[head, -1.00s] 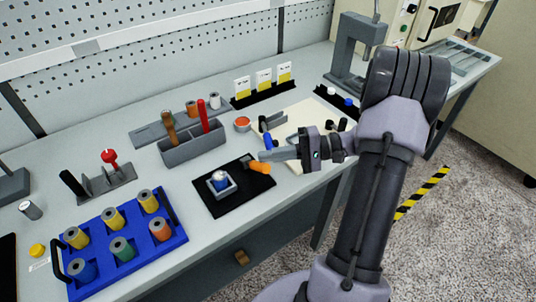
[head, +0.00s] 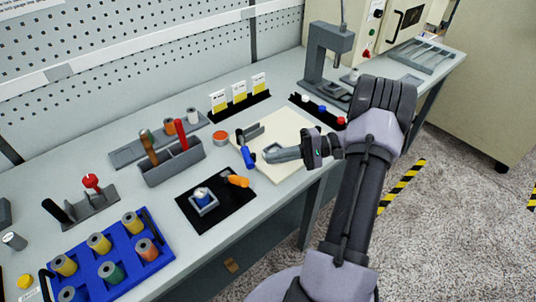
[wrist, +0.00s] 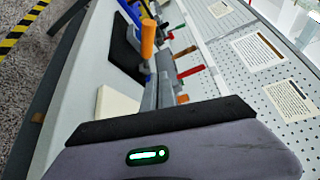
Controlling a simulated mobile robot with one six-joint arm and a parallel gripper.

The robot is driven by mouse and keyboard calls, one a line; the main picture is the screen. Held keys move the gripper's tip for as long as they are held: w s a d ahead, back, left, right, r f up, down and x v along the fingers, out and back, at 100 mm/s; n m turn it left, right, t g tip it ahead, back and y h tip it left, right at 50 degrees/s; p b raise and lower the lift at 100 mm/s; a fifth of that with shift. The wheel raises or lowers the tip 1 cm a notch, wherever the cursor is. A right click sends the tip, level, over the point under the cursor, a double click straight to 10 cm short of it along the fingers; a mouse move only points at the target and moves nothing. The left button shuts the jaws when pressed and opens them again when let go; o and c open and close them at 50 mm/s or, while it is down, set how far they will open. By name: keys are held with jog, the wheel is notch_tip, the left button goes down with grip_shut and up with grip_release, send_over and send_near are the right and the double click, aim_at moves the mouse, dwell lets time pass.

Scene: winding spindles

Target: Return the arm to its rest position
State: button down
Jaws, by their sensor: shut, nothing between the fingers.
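My gripper (head: 272,156) shows in the head view above the cream board (head: 289,133) near the bench's front edge. Its fingers look closed together, with nothing visible between them. A blue-handled tool (head: 246,157) lies just left of the fingertips; I cannot tell whether they touch. My arm reaches in from the lower right of the head view.
A black mat (head: 222,218) holds a small grey fixture and an orange-handled tool (head: 238,180). A blue tray (head: 161,262) of several spools sits front left. A grey tool holder (head: 172,164) and a press (head: 330,57) stand farther back. Floor is clear at right.

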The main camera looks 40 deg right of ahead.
dwell(0.3)
jog(key=s+a+r+n+g+h, duration=0.1)
jog(key=a+r+n+g+h, duration=0.25)
jog(key=a, duration=0.65)
jog(key=s+a+r+g+h, duration=0.1)
jog(key=a+r+g+h, duration=0.1)
jog(key=a+r+g, duration=0.6)
jog(key=s+a+r+n+t+h, duration=0.1)
jog(key=s+a+r+t+h, duration=0.2)
jog(key=s+a+t+h, duration=0.3)
jog(key=s+a+t, duration=0.2)
jog(key=s+a, duration=0.2)
jog(key=a, duration=0.1)
jog(key=shift+s+a+r, duration=0.2)
jog(key=shift+a+r, duration=0.05)
jog(key=shift+r, duration=0.1)
